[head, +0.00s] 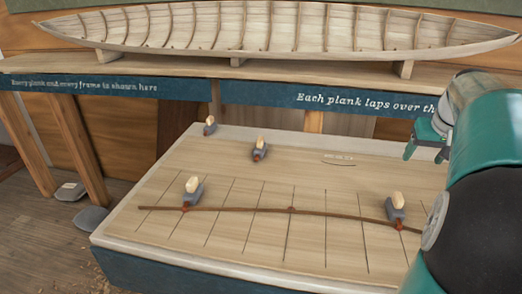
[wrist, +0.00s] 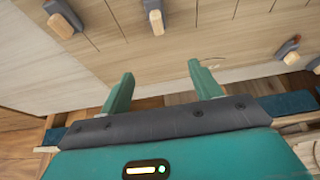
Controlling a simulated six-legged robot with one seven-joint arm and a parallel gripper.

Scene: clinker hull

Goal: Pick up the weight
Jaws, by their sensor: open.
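Several grey weights with cream knobs rest on the pale board. One weight (head: 209,127) stands at the far left corner, and another (head: 259,151) is nearer the middle of the back. A third weight (head: 191,196) sits at the left part of the thin brown batten, and a fourth (head: 395,212) at its right part. My gripper (head: 424,156) is open and empty, above the board's right back side. In the wrist view my gripper (wrist: 161,72) shows two green fingers apart, with weights (wrist: 157,27) (wrist: 66,14) beyond the fingertips. No weight is between the fingers.
The brown batten (head: 250,209) bends across lined marks on the board (head: 150,243). Behind the board is a shelf (head: 200,70) carrying a model hull (head: 280,32). Dark rounded stones (head: 90,220) lie on the floor at left.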

